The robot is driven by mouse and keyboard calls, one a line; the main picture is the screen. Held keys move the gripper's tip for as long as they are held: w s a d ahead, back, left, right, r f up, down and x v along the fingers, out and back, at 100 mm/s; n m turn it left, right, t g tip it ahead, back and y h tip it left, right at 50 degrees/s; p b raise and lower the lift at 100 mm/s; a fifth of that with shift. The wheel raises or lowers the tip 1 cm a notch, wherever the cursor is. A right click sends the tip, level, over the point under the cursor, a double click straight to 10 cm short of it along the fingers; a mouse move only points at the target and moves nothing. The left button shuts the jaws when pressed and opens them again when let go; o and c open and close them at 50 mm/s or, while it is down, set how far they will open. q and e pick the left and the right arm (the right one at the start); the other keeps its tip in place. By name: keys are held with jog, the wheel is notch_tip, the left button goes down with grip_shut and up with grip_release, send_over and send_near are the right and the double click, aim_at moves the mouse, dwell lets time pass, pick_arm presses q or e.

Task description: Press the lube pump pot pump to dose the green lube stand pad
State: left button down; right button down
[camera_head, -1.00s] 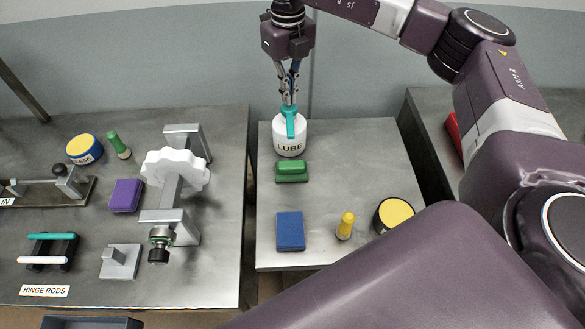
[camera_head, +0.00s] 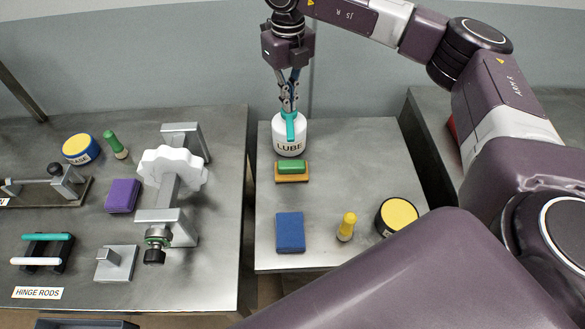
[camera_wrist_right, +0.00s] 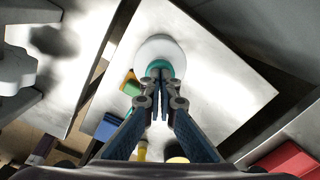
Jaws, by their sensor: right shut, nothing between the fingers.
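The lube pump pot (camera_head: 290,146) is a white round pot labelled LUBE, upright at the back of the right-hand table. It also shows in the right wrist view (camera_wrist_right: 152,50). Its teal pump (camera_head: 291,126) is on top, with the spout towards the front. My right gripper (camera_head: 288,110) is shut and empty, pointing down with its fingertips on the pump head; in the right wrist view the fingertips (camera_wrist_right: 161,80) cover part of the pump. The green lube stand pad (camera_head: 292,166) lies just in front of the pot, on an amber base (camera_head: 292,178). My left gripper is out of view.
A blue block (camera_head: 290,232), a yellow bottle (camera_head: 346,227) and a yellow-topped round tin (camera_head: 398,214) stand nearer the front of this table. The left table holds a white-wheeled metal fixture (camera_head: 172,170), a purple block (camera_head: 122,196) and hinge rods (camera_head: 45,250).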

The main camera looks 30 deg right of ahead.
jog(key=shift+r+p, duration=1.1)
jog(key=shift+r, duration=0.55)
notch_tip(320, 180, up, 6)
jog(key=p, duration=0.4)
jog(key=shift+f, duration=0.1)
